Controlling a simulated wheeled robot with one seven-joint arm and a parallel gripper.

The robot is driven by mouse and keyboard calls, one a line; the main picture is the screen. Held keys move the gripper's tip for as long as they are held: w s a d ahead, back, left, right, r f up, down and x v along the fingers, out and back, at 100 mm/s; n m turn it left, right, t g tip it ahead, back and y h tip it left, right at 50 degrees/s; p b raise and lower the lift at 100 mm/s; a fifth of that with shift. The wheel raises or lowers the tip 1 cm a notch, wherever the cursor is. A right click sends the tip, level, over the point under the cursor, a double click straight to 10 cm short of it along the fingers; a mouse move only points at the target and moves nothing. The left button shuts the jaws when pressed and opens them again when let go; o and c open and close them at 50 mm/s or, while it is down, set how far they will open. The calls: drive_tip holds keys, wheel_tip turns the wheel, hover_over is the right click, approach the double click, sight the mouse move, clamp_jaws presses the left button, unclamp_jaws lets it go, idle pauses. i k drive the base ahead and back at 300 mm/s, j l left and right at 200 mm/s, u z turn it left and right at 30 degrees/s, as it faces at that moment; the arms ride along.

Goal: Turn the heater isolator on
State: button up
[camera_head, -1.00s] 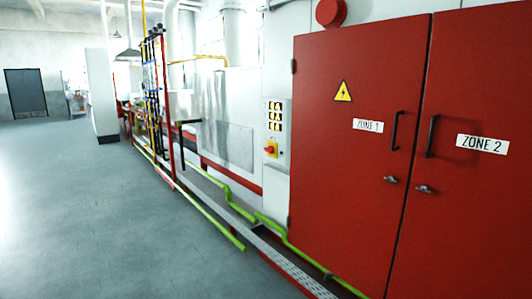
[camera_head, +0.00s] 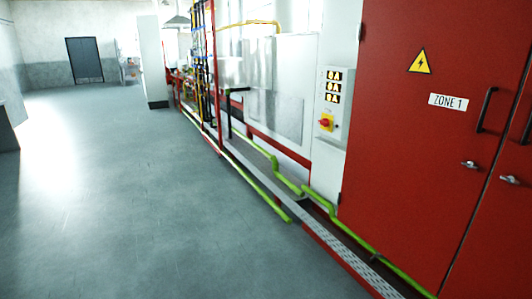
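A red rotary knob on a yellow plate (camera_head: 326,122), which looks like the heater isolator, is on a pale grey panel (camera_head: 331,141) left of the red cabinet. The panel faces the aisle. Black displays with lit yellowish readings (camera_head: 333,87) are stacked above the knob. The knob is too small here to read its position. My gripper is not in view.
The red cabinet (camera_head: 420,140) with a ZONE 1 label and black handles fills the right side. Green pipes (camera_head: 318,199) and a perforated metal channel (camera_head: 335,240) with a red edge run low along the machine. The grey floor (camera_head: 130,200) at left is clear.

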sight(325, 122)
drive_tip(key=i+j+u, duration=0.2)
drive_tip(key=i+u, duration=0.2)
drive_tip(key=i, duration=0.5)
drive_tip(key=i+l+u, duration=0.1)
drive_tip(key=i+u, duration=0.35)
drive_tip(key=i, duration=0.4)
drive_tip(key=i+z, duration=0.2)
drive_tip(key=i, duration=0.4)
drive_tip(key=i+j+z, duration=0.15)
drive_tip(key=i, duration=0.45)
drive_tip(key=i+j+z, duration=0.2)
drive_tip(key=i, duration=0.35)
drive_tip(key=i+j+z, duration=0.15)
drive_tip(key=i+z, duration=0.25)
drive_tip(key=i+j+z, duration=0.4)
drive_tip(key=i+l, duration=0.1)
